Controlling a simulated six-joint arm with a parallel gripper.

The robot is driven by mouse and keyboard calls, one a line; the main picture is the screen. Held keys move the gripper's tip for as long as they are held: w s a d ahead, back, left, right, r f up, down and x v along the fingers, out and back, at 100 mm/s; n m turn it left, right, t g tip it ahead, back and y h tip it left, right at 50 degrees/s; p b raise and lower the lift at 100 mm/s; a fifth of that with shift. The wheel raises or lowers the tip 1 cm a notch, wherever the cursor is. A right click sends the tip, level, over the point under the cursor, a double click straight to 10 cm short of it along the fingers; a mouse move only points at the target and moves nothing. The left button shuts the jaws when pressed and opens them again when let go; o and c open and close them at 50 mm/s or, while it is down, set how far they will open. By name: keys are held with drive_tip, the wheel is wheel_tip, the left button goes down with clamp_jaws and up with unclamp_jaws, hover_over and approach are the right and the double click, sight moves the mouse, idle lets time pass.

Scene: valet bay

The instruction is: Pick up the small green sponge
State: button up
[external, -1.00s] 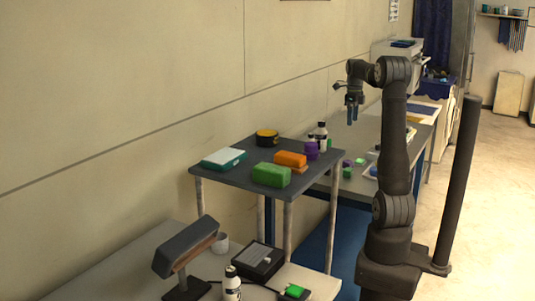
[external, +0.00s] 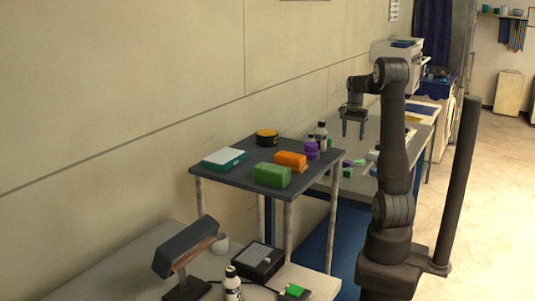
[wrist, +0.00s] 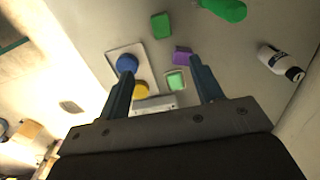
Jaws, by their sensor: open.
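A small green block (wrist: 161,26), which looks like the small green sponge, lies on the grey table in the wrist view, beyond my fingertips. A paler green square (wrist: 175,82) lies nearer, between the fingers in the picture. A purple block (wrist: 183,56) lies between these two. In the external view, small green pieces (external: 360,162) show on the table; I cannot tell which matches which. My gripper (external: 353,130) is open and empty above the table, pointing down. Its two blue fingers also show spread in the wrist view (wrist: 162,63).
A tray (wrist: 111,54) with blue and yellow round things lies left in the wrist view. A bottle (wrist: 275,58) and larger green item (wrist: 228,10) lie right.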

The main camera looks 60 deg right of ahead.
hover_over(349, 168)
drive_tip(key=f, duration=1.1)
drive_tip(key=shift+s+a+f, duration=0.15)
drive_tip(key=shift+s+f, duration=0.15)
drive_tip(key=shift+f, duration=0.05)
drive_tip(key=shift+w+f, duration=0.2)
drive_tip(key=shift+f, duration=2.55)
drive_tip(key=c, duration=1)
